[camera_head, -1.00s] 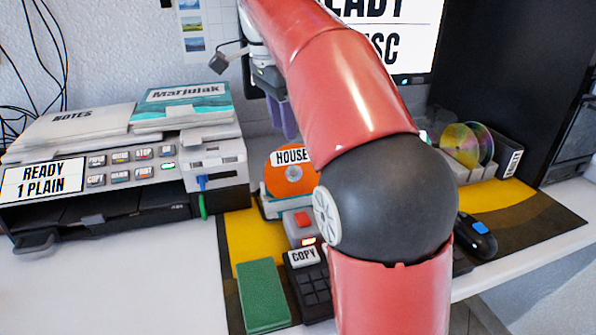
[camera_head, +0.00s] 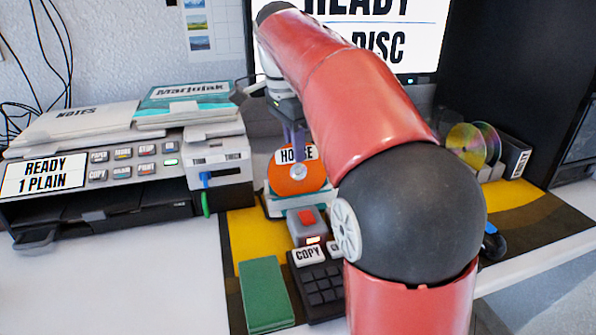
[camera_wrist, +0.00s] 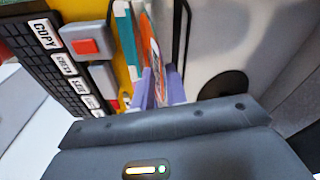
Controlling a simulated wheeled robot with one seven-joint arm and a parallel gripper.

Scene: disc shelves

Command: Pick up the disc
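An orange disc (camera_head: 299,181) with a white "HOUSE" label stands upright in a small teal and white holder (camera_head: 274,207) on the desk mat. My gripper (camera_head: 294,144) reaches down from above, its purple fingers at the disc's top edge and partly overlapping the label. In the wrist view the disc (camera_wrist: 153,48) shows nearly edge-on. The fingers (camera_wrist: 159,88) lie one on either side of it and look open; contact is hard to make out.
A red-button box (camera_head: 307,219), a keypad (camera_head: 322,288) and a green book (camera_head: 265,292) sit in front. A printer (camera_head: 120,205) stands left. Shiny discs (camera_head: 463,143) stand in a rack at right. A monitor (camera_head: 400,45) is behind.

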